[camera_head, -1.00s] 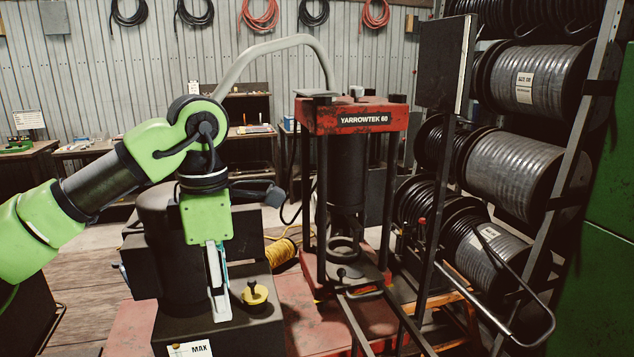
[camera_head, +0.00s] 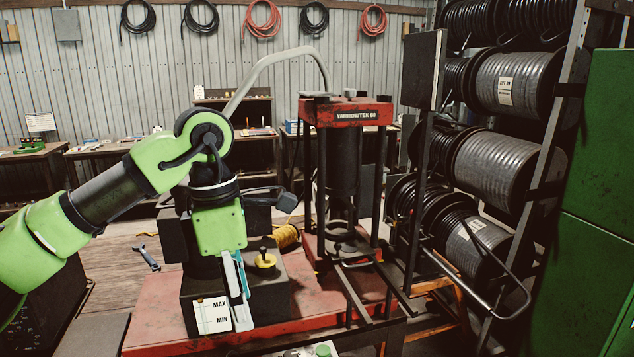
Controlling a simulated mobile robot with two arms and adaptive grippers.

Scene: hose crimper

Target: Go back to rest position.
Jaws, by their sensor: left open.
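My left gripper (camera_head: 236,291) hangs from the green left arm and points down. It is open and empty. It is in front of the black pump unit (camera_head: 262,308), close to the white MAX/MIN label (camera_head: 211,316); I cannot tell whether it touches. A yellow cap with a black knob (camera_head: 265,260) sits on top of the unit, just right of the gripper. The red YARROWTEK 60 crimper (camera_head: 345,112) stands upright to the right, with a grey hose arching from its top. My right gripper is not in view.
A red base plate (camera_head: 155,307) carries the unit. A wrench (camera_head: 147,257) lies at the left. A rack of hose reels (camera_head: 500,165) and a green cabinet (camera_head: 595,190) close off the right. A dark panel on a post (camera_head: 423,70) stands before the rack. Workbenches line the back wall.

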